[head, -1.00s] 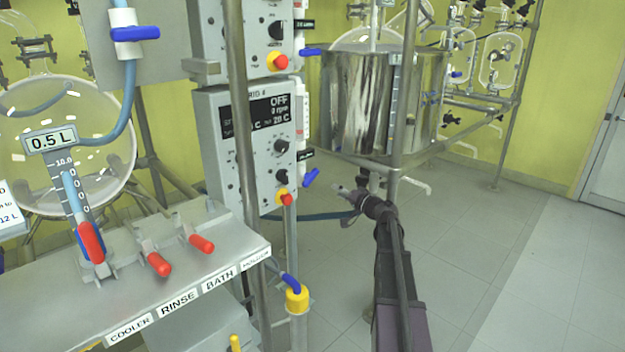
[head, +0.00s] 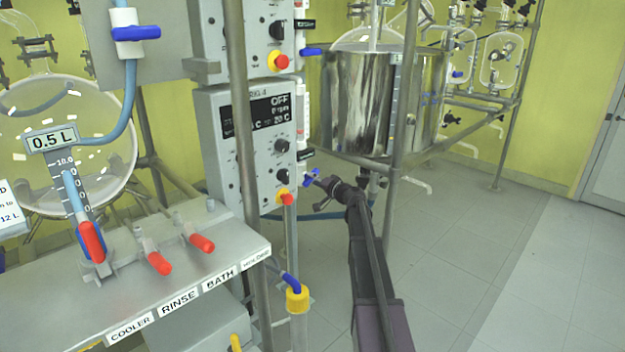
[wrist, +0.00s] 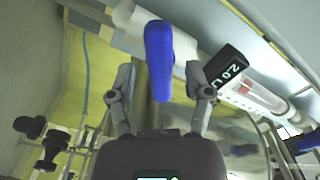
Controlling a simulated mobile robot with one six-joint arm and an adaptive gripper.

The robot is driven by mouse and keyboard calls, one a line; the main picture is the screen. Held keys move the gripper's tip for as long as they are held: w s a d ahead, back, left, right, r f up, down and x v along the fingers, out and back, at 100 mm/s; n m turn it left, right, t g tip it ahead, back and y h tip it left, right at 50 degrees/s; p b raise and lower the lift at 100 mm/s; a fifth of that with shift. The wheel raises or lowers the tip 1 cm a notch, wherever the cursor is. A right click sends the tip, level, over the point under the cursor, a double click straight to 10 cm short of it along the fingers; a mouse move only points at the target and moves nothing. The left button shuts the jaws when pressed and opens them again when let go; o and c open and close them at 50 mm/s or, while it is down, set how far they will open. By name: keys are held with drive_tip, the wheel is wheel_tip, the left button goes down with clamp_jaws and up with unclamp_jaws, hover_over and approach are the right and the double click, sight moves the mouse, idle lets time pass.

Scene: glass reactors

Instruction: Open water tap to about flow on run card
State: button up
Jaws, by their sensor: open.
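A blue tap handle (head: 311,178) sits at the lower end of a clear flow tube on the right side of the grey control box. In the wrist view the blue handle (wrist: 158,60) stands between my two fingers, on a white valve body (wrist: 128,15). My gripper (head: 321,192) is open, with its fingers on either side of the handle and not visibly closed on it. In the wrist view my gripper (wrist: 162,92) shows a gap around the handle. A black tag (wrist: 226,75) reading about 2.0 L is beside the right finger.
A second blue handle (head: 311,52) is higher on the panel. The control box (head: 240,150) shows OFF. A steel vessel (head: 370,100) stands right of it, with a vertical pole (head: 400,150) nearby. A card (head: 12,210) partly shows at the left edge, reading 12 L.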

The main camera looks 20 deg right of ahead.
drive_tip(key=shift+w+a, duration=0.25)
drive_tip(key=shift+w, duration=0.4)
clamp_jaws()
drive_tip(key=shift+n, duration=1.4)
